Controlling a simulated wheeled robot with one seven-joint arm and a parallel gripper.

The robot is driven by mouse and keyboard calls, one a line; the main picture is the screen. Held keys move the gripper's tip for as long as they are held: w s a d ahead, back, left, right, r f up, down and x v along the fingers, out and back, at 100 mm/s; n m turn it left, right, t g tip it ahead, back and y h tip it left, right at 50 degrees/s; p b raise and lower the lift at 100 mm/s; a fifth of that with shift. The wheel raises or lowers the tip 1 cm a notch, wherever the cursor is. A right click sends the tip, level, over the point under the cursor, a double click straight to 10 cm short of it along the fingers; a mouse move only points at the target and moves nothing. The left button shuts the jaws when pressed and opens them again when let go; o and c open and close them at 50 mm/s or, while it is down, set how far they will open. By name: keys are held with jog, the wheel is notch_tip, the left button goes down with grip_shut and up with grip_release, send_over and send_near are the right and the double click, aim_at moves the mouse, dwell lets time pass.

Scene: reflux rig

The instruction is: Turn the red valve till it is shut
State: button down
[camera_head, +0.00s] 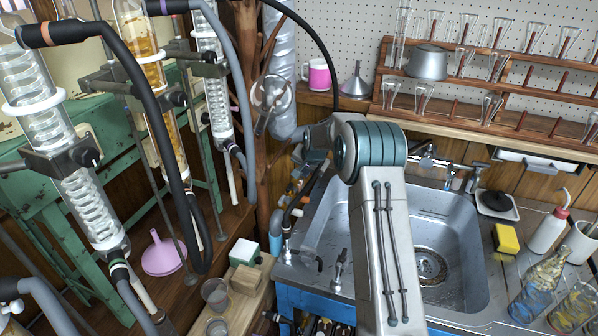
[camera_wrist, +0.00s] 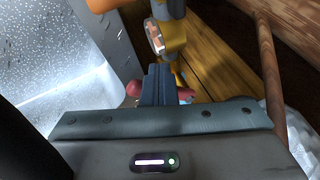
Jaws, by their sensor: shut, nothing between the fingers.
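My gripper (camera_wrist: 159,70) is shut and empty in the wrist view, its two dark fingers side by side. A red rounded part, likely the red valve (camera_wrist: 133,89), shows just left of the fingers, and a smaller reddish part shows on their right. The fingers hide what lies between, and I cannot tell whether they touch it. A yellow pipe fitting (camera_wrist: 173,42) with a pale tag stands just beyond the fingertips. In the head view my arm reaches to the sink's back left corner, and the red valve cannot be made out there.
The steel sink (camera_head: 458,215) lies right of the pipes, and its side also fills the left of the wrist view (camera_wrist: 60,60). A brown post (camera_wrist: 268,70) stands at the right there. Glass columns (camera_head: 95,205) and a pink funnel (camera_head: 163,254) are at the left.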

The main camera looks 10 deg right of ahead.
jog(key=shift+w+d, duration=0.9)
jog(key=shift+d, duration=2)
jog(key=shift+s+a+r+p, duration=0.15)
jog(key=shift+r+p, duration=0.2)
jog(key=shift+r, duration=0.4)
jog(key=shift+s+a+r+p, duration=0.1)
jog(key=shift+a+r+p, duration=0.15)
jog(key=shift+r, duration=0.5)
jog(key=shift+s+a+r+p, duration=0.1)
jog(key=shift+r+p, duration=0.3)
jog(key=shift+r, duration=0.35)
jog(key=s+a+r+n+g, duration=0.1)
jog(key=s+a+r+n, duration=0.15)
jog(key=s+r, duration=0.65)
jog(key=s+a+r+n+g, duration=0.15)
jog(key=s+a+r, duration=0.35)
jog(key=s, duration=0.8)
jog(key=s+n+p, duration=0.1)
jog(key=s+n, duration=0.2)
jog(key=s, duration=2.4)
jog(key=shift+a+h+p, duration=0.2)
jog(key=shift+h+p, duration=0.15)
jog(key=shift+h, duration=0.05)
jog(key=shift+s+g, duration=0.1)
jog(key=shift+g, duration=0.15)
